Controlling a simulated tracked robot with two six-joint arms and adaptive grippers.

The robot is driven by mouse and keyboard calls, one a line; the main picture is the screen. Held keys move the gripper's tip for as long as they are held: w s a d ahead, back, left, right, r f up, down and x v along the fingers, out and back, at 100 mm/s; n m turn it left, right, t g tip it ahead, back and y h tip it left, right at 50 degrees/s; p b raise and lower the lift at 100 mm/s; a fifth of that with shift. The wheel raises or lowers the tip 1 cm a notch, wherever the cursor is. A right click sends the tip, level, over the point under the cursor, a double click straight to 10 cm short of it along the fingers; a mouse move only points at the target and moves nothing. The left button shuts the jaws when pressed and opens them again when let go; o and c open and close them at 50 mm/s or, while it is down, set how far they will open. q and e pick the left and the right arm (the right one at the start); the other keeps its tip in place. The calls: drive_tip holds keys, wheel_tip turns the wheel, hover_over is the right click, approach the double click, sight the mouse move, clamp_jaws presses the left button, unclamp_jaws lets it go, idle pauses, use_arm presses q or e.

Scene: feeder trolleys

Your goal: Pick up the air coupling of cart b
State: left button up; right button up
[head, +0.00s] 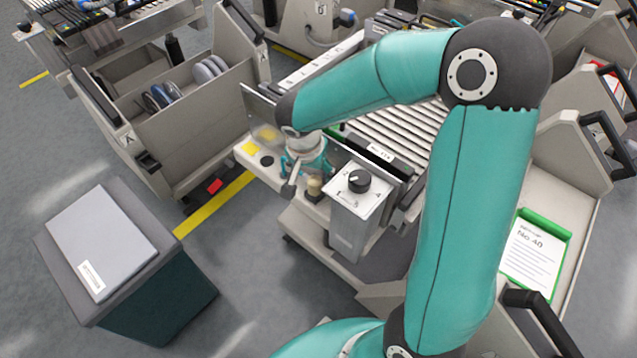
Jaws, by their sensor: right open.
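My right gripper (304,179) hangs at the end of the teal arm, pointing down over the light panel in front of the roller conveyor. Its fingers are apart, beside a small tan and dark fitting (315,186) on that panel; I cannot tell if they touch it. A small blue part (347,17) with a grey hose sits on the side of a cart (298,22) at the top edge. It may be the air coupling, but the cart's letter is too small to read surely. My left gripper is not in view.
A control box (352,203) with a black knob stands right of the gripper. A cart marked A (190,128) with reels is at left. A dark bin with a grey laptop-like slab (102,240) stands front left. A green-framed sheet (536,254) lies at right.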

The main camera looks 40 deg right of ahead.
sight(314, 180)
drive_tip(key=shift+x, duration=3)
drive_tip(key=shift+a, duration=0.15)
drive_tip(key=shift+s, duration=0.1)
clamp_jaws()
